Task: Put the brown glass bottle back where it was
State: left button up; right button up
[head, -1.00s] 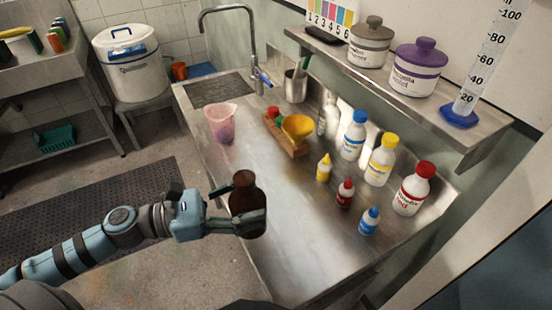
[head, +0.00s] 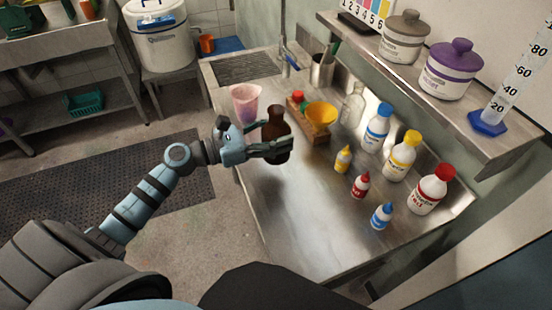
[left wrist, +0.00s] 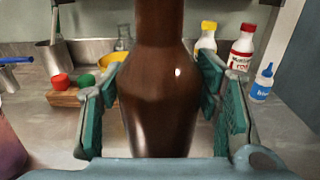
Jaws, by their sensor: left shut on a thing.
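The brown glass bottle (head: 275,125) is upright in my left gripper (head: 280,149), over the near left part of the steel counter (head: 310,210). In the left wrist view the bottle (left wrist: 160,90) fills the middle, with the green finger pads (left wrist: 160,108) on both sides of it. I cannot tell whether its base touches the counter. In the head view it is just right of the pink-purple measuring jug (head: 245,105) and left of the wooden block with the yellow funnel. My right gripper is not in view.
The wooden block (head: 314,141) holds a yellow funnel (head: 321,115). A clear bottle (head: 353,106) and large bottles with blue (head: 376,128), yellow (head: 401,156) and red (head: 430,190) caps stand along the back. Several small dropper bottles stand before them. The front counter is clear.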

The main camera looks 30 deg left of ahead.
pick_arm(q)
notch_tip(320, 180, down, 6)
jog(key=shift+s+f+b, duration=0.1)
jog(key=shift+f+b, duration=0.05)
jog(key=shift+b, duration=0.5)
jog(key=shift+f, duration=0.3)
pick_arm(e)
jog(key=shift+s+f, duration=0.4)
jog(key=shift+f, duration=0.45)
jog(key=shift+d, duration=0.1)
pick_arm(q)
jog(key=shift+f, duration=0.15)
jog(key=o, duration=1.6)
jog(key=shift+c, duration=0.2)
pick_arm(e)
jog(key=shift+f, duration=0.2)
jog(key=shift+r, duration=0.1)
